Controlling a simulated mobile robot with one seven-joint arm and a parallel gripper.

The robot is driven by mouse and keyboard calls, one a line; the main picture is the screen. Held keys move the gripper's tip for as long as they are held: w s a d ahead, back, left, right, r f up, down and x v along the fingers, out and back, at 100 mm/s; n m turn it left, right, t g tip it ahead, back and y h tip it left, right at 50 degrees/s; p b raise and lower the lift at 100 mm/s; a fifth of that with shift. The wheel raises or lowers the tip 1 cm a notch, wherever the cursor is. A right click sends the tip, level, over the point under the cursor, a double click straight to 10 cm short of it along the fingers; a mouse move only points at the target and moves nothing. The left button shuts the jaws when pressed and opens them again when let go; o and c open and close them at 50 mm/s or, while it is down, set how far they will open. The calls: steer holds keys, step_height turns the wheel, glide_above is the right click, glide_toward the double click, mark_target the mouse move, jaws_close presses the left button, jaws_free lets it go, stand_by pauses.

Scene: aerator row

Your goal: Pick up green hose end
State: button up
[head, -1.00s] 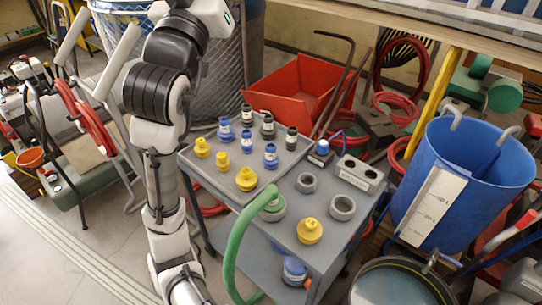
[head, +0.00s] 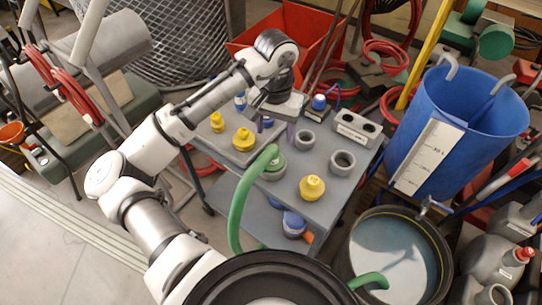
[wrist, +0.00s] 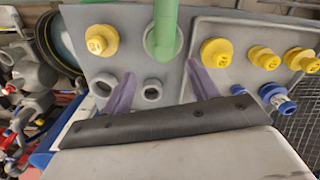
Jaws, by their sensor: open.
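The green hose (head: 238,205) arches up from below the cart's left front edge. In the wrist view, the hose (wrist: 166,25) is at top centre, in a grey ring. My gripper (head: 279,128) is open and empty, with purple fingers, above the cart just behind the hose end. In the wrist view, the fingers (wrist: 161,74) point toward the cart top, one on each side of the hose's line. The hose lies beyond the fingertips, not between them.
A yellow fitting (head: 312,188) and grey rings (head: 342,162) stand right of the hose. Yellow and blue fittings stand on the left tray (head: 222,148). A grey two-hole block (head: 357,128) sits behind. A blue bucket (head: 450,130) and water tub (head: 440,240) stand right.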

mark_target(272, 148)
step_height(272, 148, down, 4)
steer(key=shift+r, duration=0.25)
steer(key=f, duration=0.1)
steer(key=f+p, duration=0.1)
steer(key=f, duration=0.1)
steer(key=f+p, duration=0.1)
steer(key=shift+a+f, duration=0.2)
steer(key=shift+a, duration=0.15)
steer(key=shift+f, duration=0.55)
steer(key=c, duration=1.2)
